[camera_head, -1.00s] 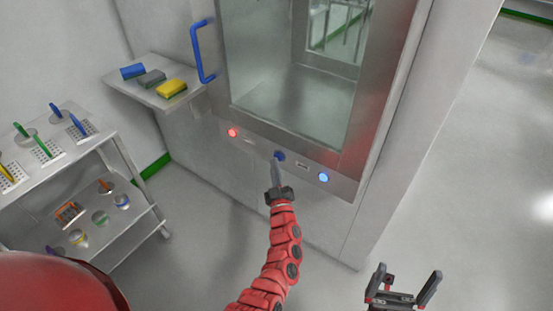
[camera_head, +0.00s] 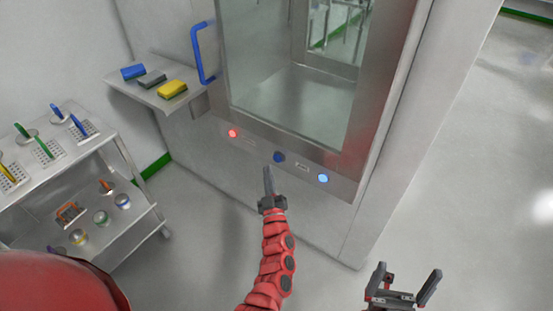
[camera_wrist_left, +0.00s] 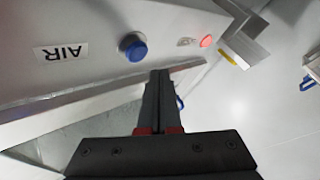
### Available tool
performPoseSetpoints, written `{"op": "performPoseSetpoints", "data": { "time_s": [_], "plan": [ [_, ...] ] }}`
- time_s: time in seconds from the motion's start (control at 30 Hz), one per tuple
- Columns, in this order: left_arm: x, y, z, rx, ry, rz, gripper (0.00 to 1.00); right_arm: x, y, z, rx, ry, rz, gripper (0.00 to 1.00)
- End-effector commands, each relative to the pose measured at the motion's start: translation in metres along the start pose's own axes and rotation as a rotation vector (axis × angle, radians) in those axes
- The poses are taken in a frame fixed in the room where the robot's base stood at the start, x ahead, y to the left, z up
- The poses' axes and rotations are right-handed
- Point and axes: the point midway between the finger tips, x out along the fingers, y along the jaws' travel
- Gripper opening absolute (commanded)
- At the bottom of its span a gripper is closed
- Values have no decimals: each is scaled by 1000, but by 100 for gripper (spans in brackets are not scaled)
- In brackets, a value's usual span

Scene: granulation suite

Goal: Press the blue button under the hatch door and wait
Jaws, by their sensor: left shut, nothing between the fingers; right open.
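The blue button (camera_head: 279,157) is a dark blue knob on the steel panel under the hatch door (camera_head: 300,95). It also shows in the left wrist view (camera_wrist_left: 132,47), next to a label reading AIR (camera_wrist_left: 60,52). My left gripper (camera_head: 267,170) is shut and empty, its fingertips a little below and left of the button in the head view and apart from it. In the left wrist view its closed fingers (camera_wrist_left: 158,75) point just right of the button. My right gripper (camera_head: 404,285) is open and empty at the lower right, away from the panel.
A lit red light (camera_head: 232,133) and a lit blue light (camera_head: 323,178) flank the button on the panel. A blue door handle (camera_head: 202,55) sticks out. A shelf (camera_head: 120,86) with sponges and a steel cart (camera_head: 125,160) with tools stand left. The right floor is clear.

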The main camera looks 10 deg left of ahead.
Motion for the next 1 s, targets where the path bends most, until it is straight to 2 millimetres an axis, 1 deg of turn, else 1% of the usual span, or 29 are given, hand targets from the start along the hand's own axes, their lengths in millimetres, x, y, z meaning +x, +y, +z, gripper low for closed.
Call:
{"op": "performPoseSetpoints", "data": {
  "time_s": [0.07, 0.2, 0.3, 1.0],
  "plan": [
    [-5, -4, -7, 1, 3, 0, 0, 3, 0, 0, 0, 0, 0, 100],
    [-16, -11, -12, 3, 2, -1, 0, 4, 0, -1, 0, 0, 0, 100],
    [-20, -15, -18, 1, 5, 0, 0, 5, 0, -1, 0, 0, 0, 100],
    [-22, -16, -18, 1, 4, 1, 0, 5, 0, -1, 0, 0, 0, 100]
  ]
}}
